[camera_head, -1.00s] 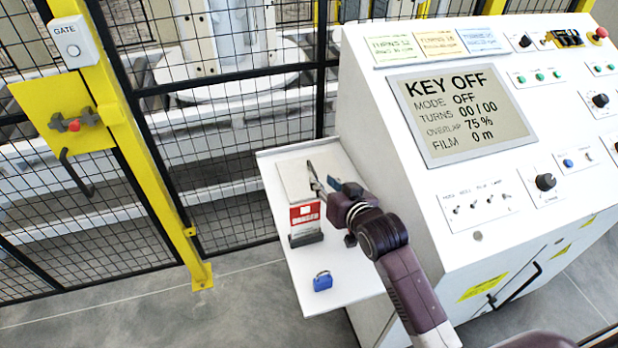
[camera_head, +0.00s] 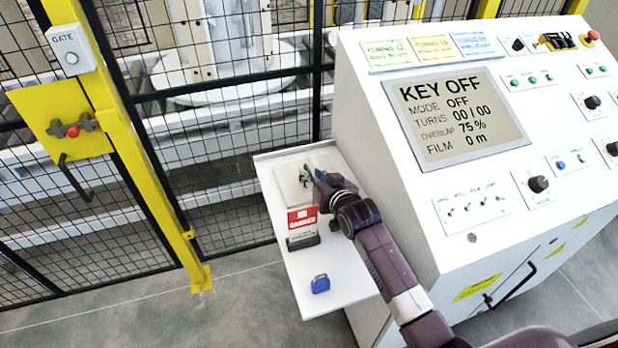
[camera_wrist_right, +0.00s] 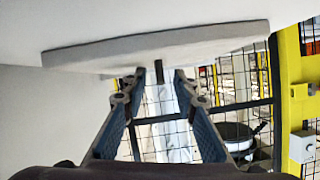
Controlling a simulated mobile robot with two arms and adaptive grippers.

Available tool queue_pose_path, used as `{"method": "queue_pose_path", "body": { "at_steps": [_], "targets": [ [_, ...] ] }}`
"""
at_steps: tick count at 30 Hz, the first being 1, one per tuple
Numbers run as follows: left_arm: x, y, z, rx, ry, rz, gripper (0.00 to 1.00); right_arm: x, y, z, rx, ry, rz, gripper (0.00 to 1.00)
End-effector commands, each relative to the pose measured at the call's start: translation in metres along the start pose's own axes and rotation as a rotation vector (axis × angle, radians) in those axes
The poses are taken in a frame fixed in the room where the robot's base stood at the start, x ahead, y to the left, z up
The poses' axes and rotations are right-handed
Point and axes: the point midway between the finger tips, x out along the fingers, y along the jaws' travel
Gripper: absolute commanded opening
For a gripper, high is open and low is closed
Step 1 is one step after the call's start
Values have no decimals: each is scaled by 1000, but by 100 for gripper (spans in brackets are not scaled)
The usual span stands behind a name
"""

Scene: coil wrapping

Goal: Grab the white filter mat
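The white filter mat (camera_head: 290,187) lies on the white side shelf (camera_head: 338,282) of the console, toward its back. In the right wrist view the mat (camera_wrist_right: 95,54) is a pale flat slab across the top. My right gripper (camera_head: 306,173) is at the mat in the head view, partly hidden by its own wrist. In the wrist view its two fingers (camera_wrist_right: 160,76) stand apart, with the tips at the mat's near edge. I cannot tell whether they touch it. My left gripper is not in view.
A red and white danger tag (camera_head: 302,222) on a dark base and a blue padlock (camera_head: 320,284) are on the shelf in front of the mat. The white control console (camera_head: 400,200) rises to the right. A black mesh fence (camera_head: 230,190) with a yellow post (camera_head: 150,190) stands behind.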

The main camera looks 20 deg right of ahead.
Motion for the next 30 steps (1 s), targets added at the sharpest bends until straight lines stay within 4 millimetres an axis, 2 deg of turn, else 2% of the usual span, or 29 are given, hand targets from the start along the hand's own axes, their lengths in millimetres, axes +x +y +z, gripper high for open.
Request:
{"method": "queue_pose_path", "body": {
  "at_steps": [7, 15, 30],
  "targets": [
    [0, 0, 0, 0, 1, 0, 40, 1, 0, 0, -1, 1, 0, 27],
    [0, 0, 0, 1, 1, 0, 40, 1, 0, 0, 0, 0, 0, 0],
    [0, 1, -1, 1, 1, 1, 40, 0, -1, -5, 0, 3, -1, 0]
  ]
}}
